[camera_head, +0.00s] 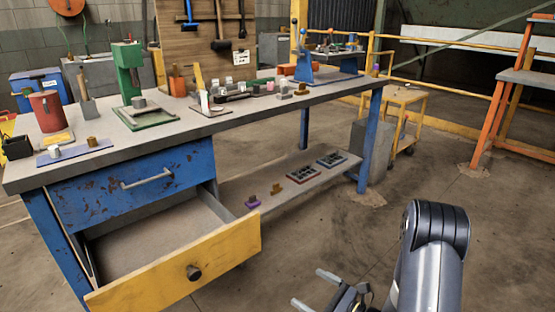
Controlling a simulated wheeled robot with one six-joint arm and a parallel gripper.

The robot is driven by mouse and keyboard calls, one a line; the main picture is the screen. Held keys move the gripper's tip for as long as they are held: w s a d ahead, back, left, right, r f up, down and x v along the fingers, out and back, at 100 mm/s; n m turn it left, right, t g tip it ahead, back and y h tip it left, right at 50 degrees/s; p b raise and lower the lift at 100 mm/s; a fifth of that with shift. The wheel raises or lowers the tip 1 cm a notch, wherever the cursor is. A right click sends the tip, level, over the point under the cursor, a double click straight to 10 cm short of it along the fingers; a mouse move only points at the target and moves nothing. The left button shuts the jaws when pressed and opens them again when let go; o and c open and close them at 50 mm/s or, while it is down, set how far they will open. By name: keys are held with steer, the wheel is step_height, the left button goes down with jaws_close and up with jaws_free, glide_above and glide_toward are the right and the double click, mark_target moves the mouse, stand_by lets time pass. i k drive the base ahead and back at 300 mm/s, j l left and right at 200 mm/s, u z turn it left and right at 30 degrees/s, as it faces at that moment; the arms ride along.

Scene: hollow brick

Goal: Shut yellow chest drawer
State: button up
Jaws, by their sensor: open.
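The yellow-fronted drawer (178,270) sits at the lower left of the workbench and is pulled well out. Its inside looks empty, with a bare grey bottom. A dark round knob (194,273) is on its yellow front. Above it, a blue drawer (135,184) with a metal bar handle (147,179) is closed. My gripper (312,287) is at the bottom of the view, to the right of the yellow front and apart from it. Its two fingers are spread with nothing visible between them. Part of the gripper is cut off by the bottom edge.
The workbench top (215,128) carries a green press (127,75), a red can (46,110), a blue lever tool (304,62) and small parts. A low shelf (285,195) holds trays and small pieces. A blue bench leg (370,140) stands at right. The floor (320,240) before the shelf is clear.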

mark_target(135, 265)
steer(key=u, duration=1.2)
steer(key=k, duration=0.1)
steer(key=u, duration=0.05)
